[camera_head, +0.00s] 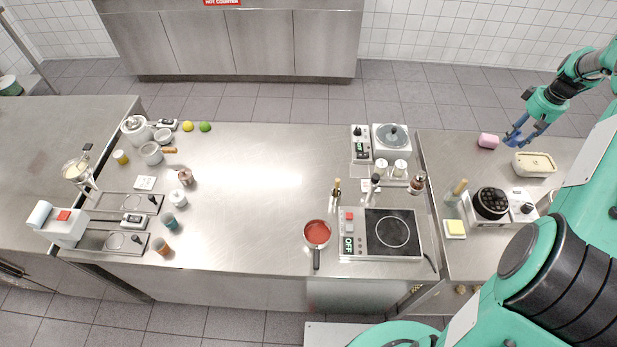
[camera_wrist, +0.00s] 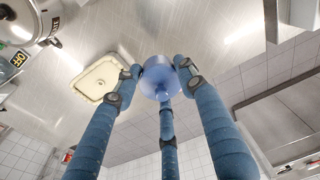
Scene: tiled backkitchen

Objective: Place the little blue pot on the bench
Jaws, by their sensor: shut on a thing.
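The little blue pot (camera_wrist: 152,82) is between the tips of my gripper (camera_wrist: 160,80) in the wrist view. Its round side faces the camera and the blue fingers close around it. In the head view my gripper (camera_head: 517,134) hangs at the right, above the far part of the right-hand steel counter (camera_head: 455,146). There the pot is hard to tell from the blue fingers. The wide steel bench (camera_head: 260,215) lies to the left, across a narrow seam, with a large bare stretch in its middle.
An induction hob (camera_head: 392,234), a red-filled pan (camera_head: 317,234) and a scale with a bowl (camera_head: 391,141) crowd the bench's right side. Cups and utensils stand at its left.

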